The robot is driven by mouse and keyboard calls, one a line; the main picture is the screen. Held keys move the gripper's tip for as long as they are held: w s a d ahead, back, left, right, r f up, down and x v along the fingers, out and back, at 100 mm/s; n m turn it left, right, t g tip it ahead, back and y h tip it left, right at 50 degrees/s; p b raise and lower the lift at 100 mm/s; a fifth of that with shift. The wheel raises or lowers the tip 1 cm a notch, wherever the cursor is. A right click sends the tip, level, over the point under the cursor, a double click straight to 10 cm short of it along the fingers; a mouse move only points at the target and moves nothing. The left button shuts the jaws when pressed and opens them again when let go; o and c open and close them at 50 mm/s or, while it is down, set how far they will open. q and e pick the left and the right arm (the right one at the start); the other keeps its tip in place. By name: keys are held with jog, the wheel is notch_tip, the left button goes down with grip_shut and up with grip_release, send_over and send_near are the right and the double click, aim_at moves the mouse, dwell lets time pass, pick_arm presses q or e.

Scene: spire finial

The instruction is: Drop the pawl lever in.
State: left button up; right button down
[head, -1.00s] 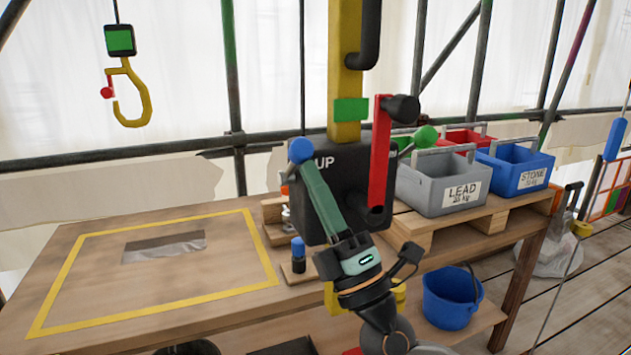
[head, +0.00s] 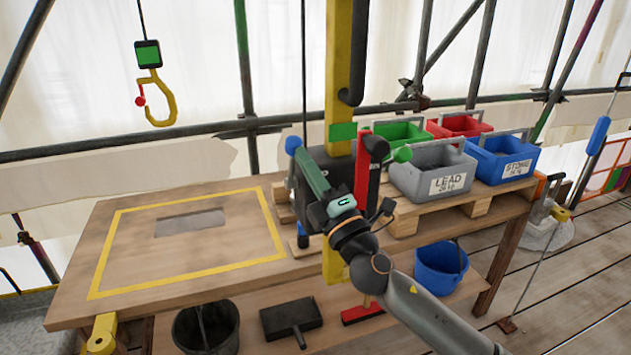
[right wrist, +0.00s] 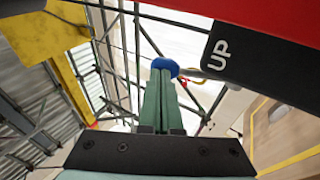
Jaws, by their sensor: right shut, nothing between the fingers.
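The black winch box (head: 323,183) is fixed to the yellow post (head: 337,90). In the right wrist view, the blue knob (right wrist: 166,67) is at the fingertips; contact is unclear. My left gripper is out of view.
A yellow hook (head: 160,98) hangs at the left above the bench (head: 130,307) with its yellow-outlined area and slot. Grey LEAD (head: 421,187), blue STONE (head: 490,163), green (head: 394,131) and red (head: 460,122) bins stand on a pallet at the right. A blue bucket (head: 441,272) is below.

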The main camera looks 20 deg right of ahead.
aim_at(300, 142)
jog(key=shift+d+r+x, duration=0.1)
jog(key=shift+d+x, duration=0.1)
jog(key=shift+x, duration=0.85)
jog(key=shift+d+r+x, duration=0.1)
jog(key=shift+d+x, duration=0.1)
jog(key=shift+x, duration=0.85)
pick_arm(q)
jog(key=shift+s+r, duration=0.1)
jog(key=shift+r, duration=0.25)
pick_arm(e)
jog(key=shift+r, duration=0.1)
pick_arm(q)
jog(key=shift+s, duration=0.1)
pick_arm(e)
jog(key=shift+d+r, duration=0.2)
jog(key=shift+r, duration=0.15)
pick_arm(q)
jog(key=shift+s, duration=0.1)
pick_arm(e)
jog(key=shift+f, duration=0.1)
